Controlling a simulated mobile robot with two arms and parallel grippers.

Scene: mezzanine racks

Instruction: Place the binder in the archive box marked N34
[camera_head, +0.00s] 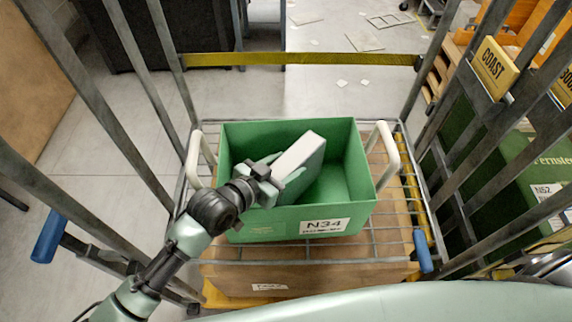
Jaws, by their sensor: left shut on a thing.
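The green archive box (355,172) has an open top and a white label reading N34 on its front wall. It stands on a wire shelf inside a metal cage cart. My left gripper (270,180) reaches over the box's left front part from the lower left. It is shut on a white and green binder (302,150), which is tilted and lies over the box opening. The binder's lower end is hidden by the gripper and the box wall, so I cannot tell whether it touches the bottom. My right gripper is not in view.
Metal cage bars rise on both sides of the cart, and a yellow bar (300,59) crosses its back. White handles (386,150) stand beside the box. A cardboard carton (310,274) sits below the wire shelf.

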